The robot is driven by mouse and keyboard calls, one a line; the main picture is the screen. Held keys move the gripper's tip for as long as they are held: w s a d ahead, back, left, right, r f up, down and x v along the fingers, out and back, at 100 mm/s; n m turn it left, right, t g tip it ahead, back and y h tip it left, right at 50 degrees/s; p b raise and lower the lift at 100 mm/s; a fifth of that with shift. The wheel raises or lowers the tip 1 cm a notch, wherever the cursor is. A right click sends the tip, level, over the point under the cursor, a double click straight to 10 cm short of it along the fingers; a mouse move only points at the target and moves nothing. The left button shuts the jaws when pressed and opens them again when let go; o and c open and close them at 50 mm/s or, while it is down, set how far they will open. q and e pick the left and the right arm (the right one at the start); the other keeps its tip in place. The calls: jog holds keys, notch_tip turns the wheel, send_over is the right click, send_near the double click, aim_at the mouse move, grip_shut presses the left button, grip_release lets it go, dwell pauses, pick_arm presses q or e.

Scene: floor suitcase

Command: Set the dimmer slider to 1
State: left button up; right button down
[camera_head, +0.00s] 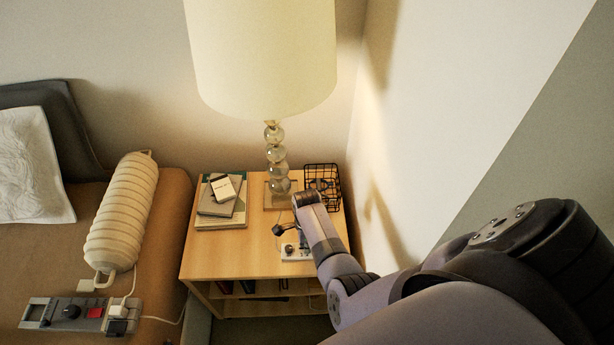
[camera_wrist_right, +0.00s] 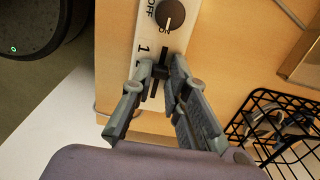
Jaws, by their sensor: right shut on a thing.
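A white dimmer panel (camera_head: 296,251) lies on the wooden nightstand. In the right wrist view the panel (camera_wrist_right: 148,24) has a round dark knob (camera_wrist_right: 170,14) marked OFF and ON, and a printed 1 beside the slot. My right gripper (camera_wrist_right: 160,70) is over the panel with its fingertips closed around the small dark dimmer slider (camera_wrist_right: 158,76), close to the printed 1. The fingers partly hide the slider and its slot, so its exact setting cannot be read. In the head view the right gripper (camera_head: 284,230) is small and partly hidden by its arm. My left gripper is not in view.
A tall lamp (camera_head: 277,160) stands behind the panel. A black wire basket (camera_head: 322,183) is at the back right, with the wall close beyond. Books (camera_head: 221,206) lie at the back left. A power strip (camera_head: 75,313) and a ribbed cream cylinder (camera_head: 125,215) lie at left.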

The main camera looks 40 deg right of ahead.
dwell(0.6)
jog(key=shift+w+a, duration=0.3)
jog(key=shift+a, duration=0.2)
jog(key=shift+w+a, duration=0.25)
jog(key=shift+a, duration=0.25)
jog(key=c, duration=1.6)
grip_release()
jog(key=shift+w, duration=0.1)
jog(key=shift+o, duration=0.2)
